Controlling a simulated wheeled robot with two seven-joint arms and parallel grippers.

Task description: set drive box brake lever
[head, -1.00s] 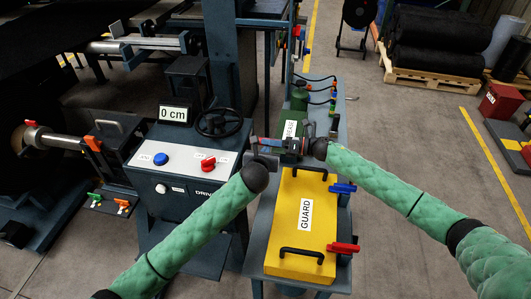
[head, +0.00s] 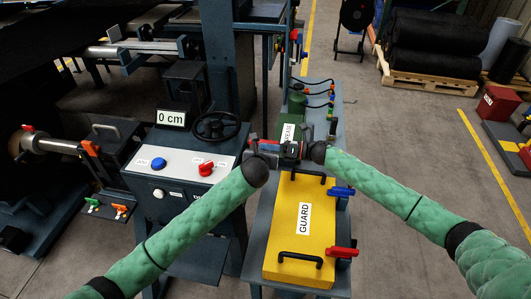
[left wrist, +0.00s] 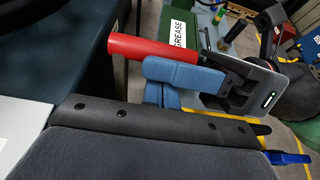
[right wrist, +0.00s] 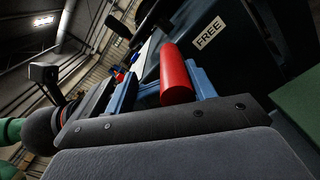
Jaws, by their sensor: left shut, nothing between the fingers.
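The drive box (head: 187,187) stands left of centre in the head view, with a black handwheel and a red knob on top. A red cylindrical handle, seemingly the brake lever (left wrist: 145,48), shows in the left wrist view, close to blue fingers. It also shows in the right wrist view (right wrist: 175,75), with blue parts on both sides and a FREE label (right wrist: 208,33) behind it. My left gripper (head: 264,150) is shut and empty beside the box. My right gripper (head: 295,151) is close to it; whether it grips the handle is unclear. The grippers hide the handle's base.
A yellow GUARD cover (head: 300,222) with black handles lies on the stand just below the grippers. A green GREASE box (head: 288,134) is behind them. Red clamp (head: 341,252) and blue clamp (head: 341,191) stick out to the right.

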